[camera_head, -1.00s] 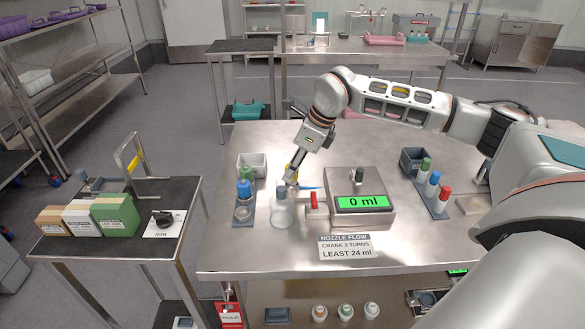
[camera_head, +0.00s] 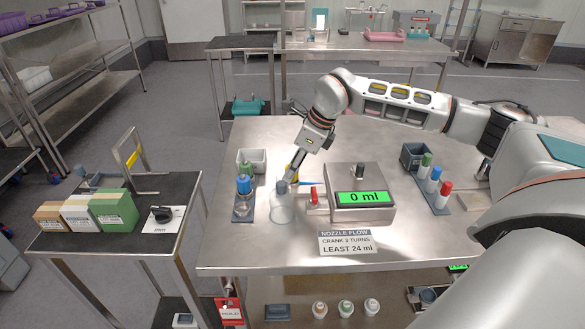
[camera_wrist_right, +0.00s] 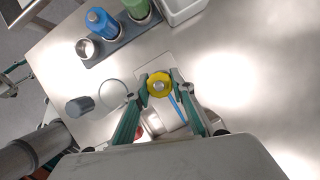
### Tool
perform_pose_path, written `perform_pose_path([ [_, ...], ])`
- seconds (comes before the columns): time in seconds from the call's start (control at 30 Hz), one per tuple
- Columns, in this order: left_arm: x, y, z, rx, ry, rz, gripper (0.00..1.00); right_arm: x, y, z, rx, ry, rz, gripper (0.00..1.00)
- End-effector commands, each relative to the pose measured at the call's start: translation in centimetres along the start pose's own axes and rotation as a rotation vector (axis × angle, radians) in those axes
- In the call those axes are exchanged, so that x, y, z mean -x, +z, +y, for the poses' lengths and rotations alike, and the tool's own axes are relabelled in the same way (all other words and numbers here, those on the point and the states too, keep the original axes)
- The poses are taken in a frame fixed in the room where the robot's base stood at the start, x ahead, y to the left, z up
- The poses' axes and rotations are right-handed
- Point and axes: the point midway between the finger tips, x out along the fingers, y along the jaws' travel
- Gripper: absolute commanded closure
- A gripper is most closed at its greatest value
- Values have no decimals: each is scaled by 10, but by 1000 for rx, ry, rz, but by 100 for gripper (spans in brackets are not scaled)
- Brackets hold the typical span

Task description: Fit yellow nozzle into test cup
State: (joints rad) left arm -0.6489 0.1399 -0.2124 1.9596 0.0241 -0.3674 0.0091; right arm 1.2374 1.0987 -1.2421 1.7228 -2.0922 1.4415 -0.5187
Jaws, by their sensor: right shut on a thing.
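My right gripper (camera_head: 293,177) is shut on the yellow nozzle (camera_wrist_right: 159,86), seen end-on with a pale centre between the green-sided fingers in the wrist view. In the head view the fingers largely hide the nozzle. The clear test cup (camera_head: 281,210) stands on the bench just in front and left of the gripper, with a dark grey cylinder (camera_head: 281,187) at its top. The cup (camera_wrist_right: 113,95) also shows left of the nozzle in the wrist view, apart from it. My left gripper is not in view.
A scale (camera_head: 361,207) reading 0 ml stands right of the cup, with a red-handled part (camera_head: 313,194) and a blue strip (camera_head: 311,184) between. A bottle rack (camera_head: 243,212) and grey bin (camera_head: 252,161) are left. The bench front (camera_head: 240,255) is clear.

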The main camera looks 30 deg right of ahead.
Motion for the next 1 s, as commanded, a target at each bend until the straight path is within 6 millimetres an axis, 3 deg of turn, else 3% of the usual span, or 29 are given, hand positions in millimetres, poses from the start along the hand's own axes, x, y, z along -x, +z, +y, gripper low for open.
perform_pose_path([
  [0.23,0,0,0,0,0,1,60,-2,-1,0,0,0,0,100],
  [0.27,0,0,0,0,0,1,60,-2,-1,0,0,0,0,74],
  [0.33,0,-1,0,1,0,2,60,-2,-1,0,0,0,0,57],
  [0.77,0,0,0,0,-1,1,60,4,-1,0,-1,0,0,57],
  [1.0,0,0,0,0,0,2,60,43,0,-1,-1,-3,-2,57],
])
